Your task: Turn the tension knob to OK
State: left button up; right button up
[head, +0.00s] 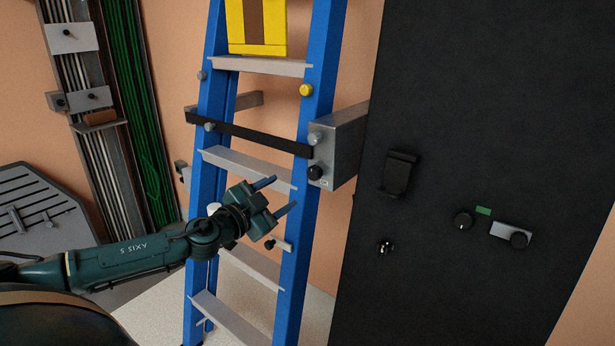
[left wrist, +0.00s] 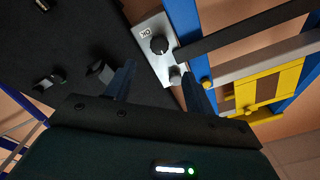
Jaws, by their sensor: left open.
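The tension knob is a small black knob (head: 315,172) low on the front of a grey metal box (head: 345,145) beside the ladder's right rail. In the left wrist view the black knob (left wrist: 158,44) sits close to an "OK" label (left wrist: 146,32). I cannot tell where its pointer stands. A grey round knob (left wrist: 175,73) is on the same box. My left gripper (head: 284,192) is open and empty, in front of the ladder, left of and slightly below the knob. Its two fingers also show in the left wrist view (left wrist: 160,76), apart from the knob.
A blue ladder (head: 291,250) stands mid-view, crossed by a black bar (head: 250,135). A dark panel (head: 440,110) with knobs and a handle (head: 398,173) fills the right. Rails and green cable (head: 135,110) stand at the left.

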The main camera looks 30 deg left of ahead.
aim_at(311, 175)
pick_arm(q)
jog(key=w+p, duration=0.1)
jog(key=w, duration=0.2)
jog(key=w+p, duration=0.1)
jog(key=w, duration=0.5)
jog(key=shift+w+d+p, duration=0.3)
jog(key=shift+d+p, duration=0.1)
jog(key=shift+w, duration=0.65)
pick_arm(e)
jog(key=shift+s+d+r+n, duration=0.1)
jog(key=shift+r+n, duration=0.1)
jog(key=shift+r, duration=0.2)
jog(key=shift+s+d+r+n, duration=0.1)
jog(key=shift+r+n, duration=0.1)
jog(key=shift+r, duration=0.2)
pick_arm(q)
jog(key=c, duration=1)
jog(key=shift+o, duration=0.2)
pick_arm(e)
jog(key=shift+w+r, duration=0.15)
jog(key=shift+r, duration=0.05)
